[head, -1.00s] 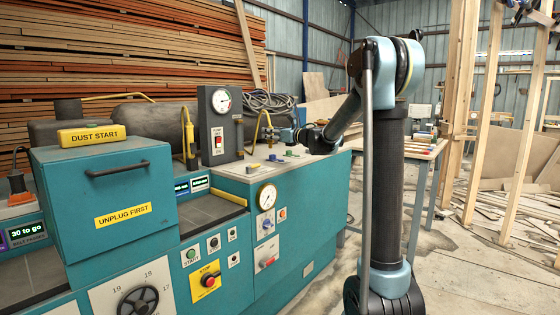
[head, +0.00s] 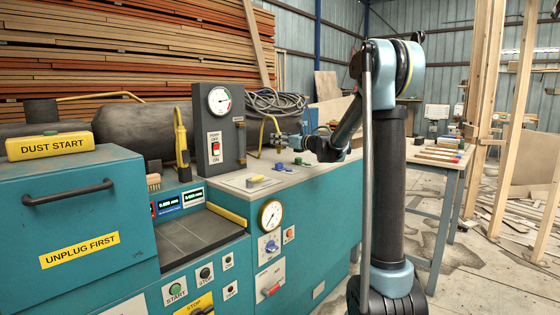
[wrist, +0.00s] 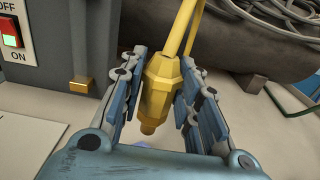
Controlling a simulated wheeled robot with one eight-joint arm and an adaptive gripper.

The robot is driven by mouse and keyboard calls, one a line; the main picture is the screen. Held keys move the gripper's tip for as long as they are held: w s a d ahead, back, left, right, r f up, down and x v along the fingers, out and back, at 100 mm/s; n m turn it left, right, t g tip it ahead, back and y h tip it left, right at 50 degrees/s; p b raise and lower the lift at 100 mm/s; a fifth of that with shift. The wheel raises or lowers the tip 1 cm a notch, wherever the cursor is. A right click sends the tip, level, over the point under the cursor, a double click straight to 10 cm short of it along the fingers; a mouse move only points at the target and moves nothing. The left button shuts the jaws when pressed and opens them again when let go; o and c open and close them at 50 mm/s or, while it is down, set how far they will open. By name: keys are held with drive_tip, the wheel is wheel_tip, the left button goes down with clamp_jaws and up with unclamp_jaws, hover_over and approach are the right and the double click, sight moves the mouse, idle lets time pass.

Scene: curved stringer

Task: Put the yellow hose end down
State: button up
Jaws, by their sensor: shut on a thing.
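The yellow hose end (wrist: 158,95) is a faceted fitting between the two fingers of my gripper (wrist: 163,68) in the wrist view. Its yellow hose (wrist: 184,25) runs up out of the picture, and its narrow tip points toward the palm. My gripper is shut on it. In the head view my gripper (head: 284,139) is over the pale bench top (head: 300,166), with the yellow hose (head: 263,131) curving beside it. I cannot tell whether the hose end touches the bench top.
The grey pump box (head: 220,130) with a gauge stands left of my gripper; its switch (wrist: 10,32) also shows in the wrist view. Small coloured parts (head: 279,166) lie on the bench top. Coiled grey hose (head: 275,103) and a dark cylinder (wrist: 240,35) are behind.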

sight(279, 153)
drive_tip(key=shift+f, duration=3.3)
clamp_jaws()
drive_tip(key=shift+f, duration=0.1)
drive_tip(key=o, duration=1.1)
unclamp_jaws()
drive_tip(key=shift+s, duration=0.1)
